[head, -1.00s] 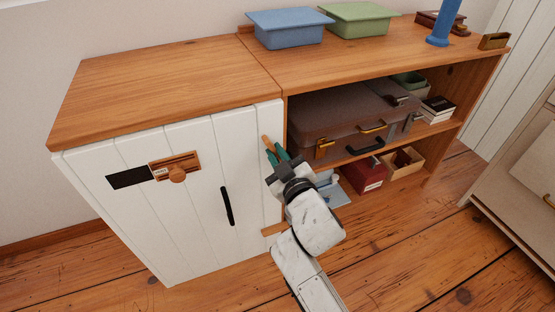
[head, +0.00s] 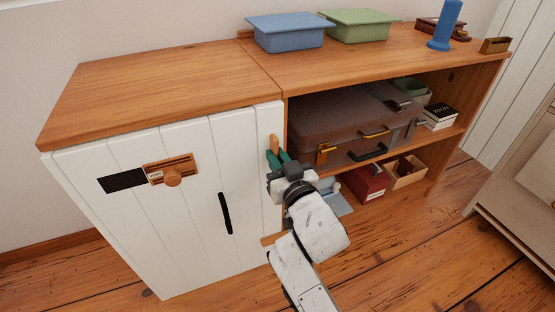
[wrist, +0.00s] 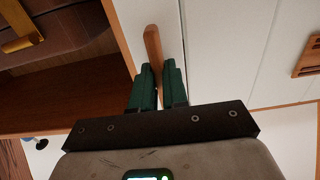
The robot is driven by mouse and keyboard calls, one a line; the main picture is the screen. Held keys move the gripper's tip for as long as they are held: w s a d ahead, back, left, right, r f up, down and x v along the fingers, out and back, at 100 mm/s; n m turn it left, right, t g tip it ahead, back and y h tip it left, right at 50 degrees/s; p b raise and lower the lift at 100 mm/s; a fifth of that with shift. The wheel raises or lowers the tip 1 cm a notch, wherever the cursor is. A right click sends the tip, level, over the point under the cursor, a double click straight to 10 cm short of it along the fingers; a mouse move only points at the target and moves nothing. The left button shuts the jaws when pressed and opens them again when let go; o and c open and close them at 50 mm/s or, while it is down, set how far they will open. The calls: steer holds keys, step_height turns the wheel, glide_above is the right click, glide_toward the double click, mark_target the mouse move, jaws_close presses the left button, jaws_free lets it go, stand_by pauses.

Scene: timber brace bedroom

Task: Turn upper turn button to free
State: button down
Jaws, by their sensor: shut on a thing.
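The upper turn button (head: 274,142) is a small wooden bar at the upper right edge of the white plank door (head: 195,215). It stands nearly upright, along the door's edge. My gripper (head: 279,158) has its green fingers shut on the button's lower part. In the wrist view, the turn button (wrist: 153,48) sticks out between the two green fingertips (wrist: 158,78); its gripped end is partly hidden. A second wooden bar (head: 271,239) lies about level, low on the door's right edge, partly behind my arm.
The door has a black pull handle (head: 225,213) and a wooden slide latch (head: 172,173). Right of it, open shelves hold a brown suitcase (head: 340,128) and a red box (head: 364,182). A pale drawer unit (head: 515,185) stands at the right, with open floor between.

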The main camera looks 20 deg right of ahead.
steer(key=c, duration=1.1)
jaws_free()
steer(key=shift+c, duration=0.2)
steer(key=s+p, duration=0.2)
steer(key=s, duration=0.8)
steer(key=shift+s, duration=0.4)
